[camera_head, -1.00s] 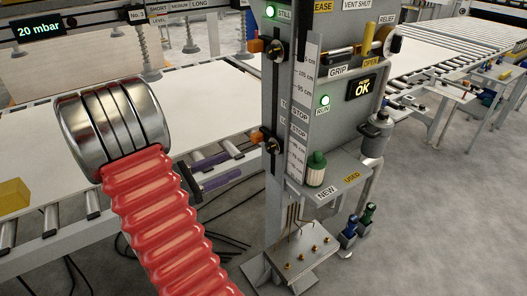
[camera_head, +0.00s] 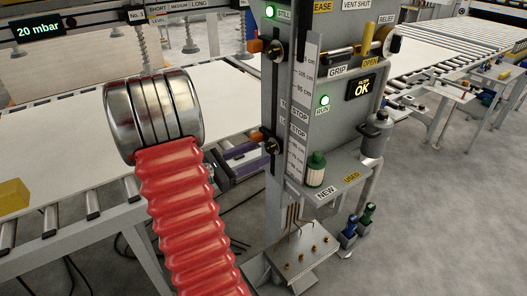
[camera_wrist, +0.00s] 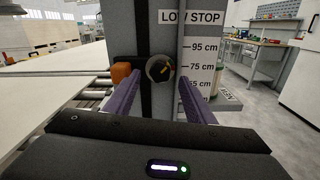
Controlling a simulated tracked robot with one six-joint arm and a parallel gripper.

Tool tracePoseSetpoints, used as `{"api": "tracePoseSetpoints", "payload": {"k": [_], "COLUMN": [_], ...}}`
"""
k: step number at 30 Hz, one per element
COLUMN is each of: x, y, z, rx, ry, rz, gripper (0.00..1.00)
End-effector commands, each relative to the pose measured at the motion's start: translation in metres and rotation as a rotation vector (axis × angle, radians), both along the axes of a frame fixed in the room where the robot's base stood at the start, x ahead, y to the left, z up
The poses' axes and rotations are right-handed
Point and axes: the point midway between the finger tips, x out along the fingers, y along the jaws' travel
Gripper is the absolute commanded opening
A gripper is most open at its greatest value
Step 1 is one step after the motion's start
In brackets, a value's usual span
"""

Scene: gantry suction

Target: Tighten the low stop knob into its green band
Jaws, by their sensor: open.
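The low stop knob (camera_wrist: 160,69) is a black round knob with a yellow pointer line, on a dark rail below the LOW STOP label (camera_wrist: 191,17). A little red shows at its right edge; I cannot make out a green band. An orange block (camera_wrist: 122,74) sits just left of it. The knob also shows in the head view (camera_head: 271,146). My gripper (camera_wrist: 160,78) is open, its purple fingers either side of the knob's line, with nothing held. In the head view my gripper (camera_head: 245,159) is just left of the knob, seemingly short of it.
A second knob (camera_head: 276,51) sits higher on the same rail. A shelf (camera_head: 330,188) with a green-capped jar (camera_head: 316,169) juts out at right. A roller conveyor (camera_head: 95,208) with a white sheet (camera_head: 65,130) lies left. Bare floor (camera_head: 440,220) is at right.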

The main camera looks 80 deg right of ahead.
Motion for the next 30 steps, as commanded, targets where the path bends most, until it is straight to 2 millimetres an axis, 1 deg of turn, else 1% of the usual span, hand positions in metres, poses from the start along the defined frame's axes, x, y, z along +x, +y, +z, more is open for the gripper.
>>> {"api": "tracePoseSetpoints", "payload": {"k": [1, 4, 9, 20, 30], "x": [-0.006, -0.014, -0.022, -0.023, -0.023], "y": [-0.005, -0.014, -0.024, -0.027, -0.026], "z": [0.0, 0.0, 0.0, 0.0, 0.0], "rx": [0.0, 0.0, 0.0, 0.001, 0.0], "ry": [0.0, 0.0, 0.0, -0.001, 0.0], "rz": [-0.004, -0.003, -0.002, 0.0, 0.0], "gripper": [0.49, 0.49, 0.49, 0.49, 0.25]}}
